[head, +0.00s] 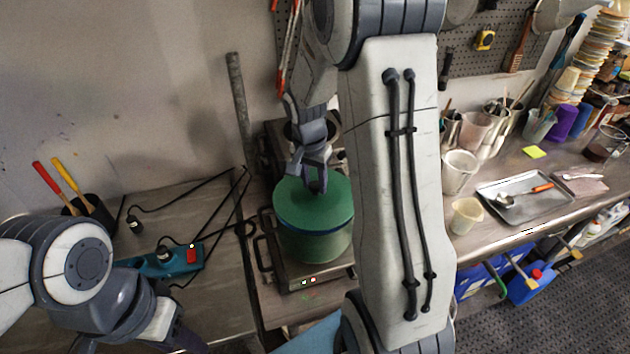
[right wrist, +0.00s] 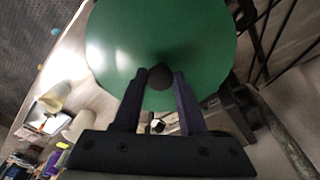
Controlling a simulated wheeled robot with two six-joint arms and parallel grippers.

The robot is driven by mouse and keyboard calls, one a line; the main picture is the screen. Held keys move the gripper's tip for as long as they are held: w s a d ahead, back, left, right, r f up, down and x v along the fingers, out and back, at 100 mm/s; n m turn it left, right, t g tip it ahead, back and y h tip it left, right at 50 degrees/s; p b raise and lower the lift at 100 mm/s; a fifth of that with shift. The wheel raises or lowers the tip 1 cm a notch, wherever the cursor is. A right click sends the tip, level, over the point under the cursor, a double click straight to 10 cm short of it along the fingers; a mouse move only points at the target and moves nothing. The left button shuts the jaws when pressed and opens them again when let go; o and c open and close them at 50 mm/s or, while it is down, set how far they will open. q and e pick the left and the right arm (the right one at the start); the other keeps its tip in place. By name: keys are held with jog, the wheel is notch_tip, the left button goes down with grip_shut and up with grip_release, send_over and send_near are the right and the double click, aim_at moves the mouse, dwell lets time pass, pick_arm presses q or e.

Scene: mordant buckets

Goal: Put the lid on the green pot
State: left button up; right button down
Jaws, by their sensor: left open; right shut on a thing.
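The green lid (head: 290,212) is a flat round disc with a dark knob at its centre. My right gripper (head: 317,186) is shut on the knob from above; the right wrist view also shows the lid (right wrist: 120,45) with the knob between the fingers (right wrist: 160,76). The green pot (head: 315,245) stands upright directly below the lid. The lid covers its mouth in the head view; whether it rests on the rim or hovers just above, I cannot tell. My left gripper (head: 178,336) is open at the lower left, partly cut off by the frame edge.
The pot stands on a hot plate (head: 302,278). At the right are a plastic cup (head: 467,215), a metal tray (head: 540,207) and several beakers. My right forearm blocks the middle.

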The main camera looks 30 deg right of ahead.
jog(key=shift+f+b, duration=0.75)
jog(key=shift+f, duration=0.05)
dwell(0.9)
jog(key=shift+c, duration=1.9)
grip_release()
jog(key=shift+a, duration=0.1)
jog(key=shift+r, duration=0.1)
notch_tip(320, 180, up, 10)
jog(key=a+b, duration=0.1)
jog(key=b, duration=0.1)
jog(key=shift+s+a, duration=0.15)
jog(key=shift+s, duration=0.3)
jog(key=shift+r, duration=0.1)
